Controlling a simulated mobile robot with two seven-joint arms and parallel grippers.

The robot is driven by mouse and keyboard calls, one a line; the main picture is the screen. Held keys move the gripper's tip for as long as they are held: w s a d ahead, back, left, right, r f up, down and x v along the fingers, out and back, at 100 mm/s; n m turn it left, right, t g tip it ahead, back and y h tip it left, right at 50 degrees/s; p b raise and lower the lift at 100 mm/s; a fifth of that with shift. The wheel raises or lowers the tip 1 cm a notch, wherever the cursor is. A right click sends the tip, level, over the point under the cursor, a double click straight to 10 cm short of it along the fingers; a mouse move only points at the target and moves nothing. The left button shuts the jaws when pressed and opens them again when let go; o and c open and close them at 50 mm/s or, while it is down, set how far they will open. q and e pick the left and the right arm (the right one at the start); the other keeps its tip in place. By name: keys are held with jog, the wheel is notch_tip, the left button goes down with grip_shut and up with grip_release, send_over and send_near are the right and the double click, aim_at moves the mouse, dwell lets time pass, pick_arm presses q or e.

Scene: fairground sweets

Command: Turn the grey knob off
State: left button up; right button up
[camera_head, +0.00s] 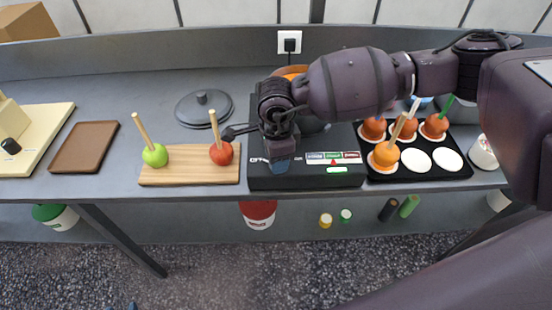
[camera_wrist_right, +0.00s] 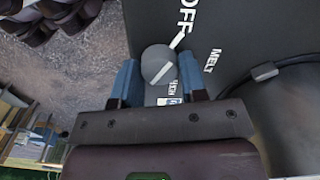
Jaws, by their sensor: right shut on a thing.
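The grey knob (camera_wrist_right: 158,62) sits on the dark face of the cooker in the right wrist view, with a white line on it. The line slants up and right, roughly toward the OFF mark (camera_wrist_right: 184,22); I cannot tell if it lines up exactly. The MELT label (camera_wrist_right: 212,60) is to its right, and another label below is partly covered. My right gripper (camera_wrist_right: 156,68) has its blue fingers on both sides of the knob, shut on it. In the head view the gripper (camera_head: 281,162) is at the front of the black cooker (camera_head: 310,178) and hides the knob. My left gripper is not in view.
A pan handle (camera_head: 237,131) sticks out left of the cooker, close to my right gripper. A wooden board (camera_head: 190,177) with two apples on sticks stands left. A black tray (camera_head: 452,171) with coated apples stands right. A dark lid (camera_head: 203,108) lies behind the board.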

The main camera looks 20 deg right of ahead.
jog(key=shift+n+b, duration=0.3)
jog(key=shift+n, duration=0.6)
jog(key=o, duration=0.9)
notch_tip(320, 180, up, 11)
jog(key=shift+f, duration=0.1)
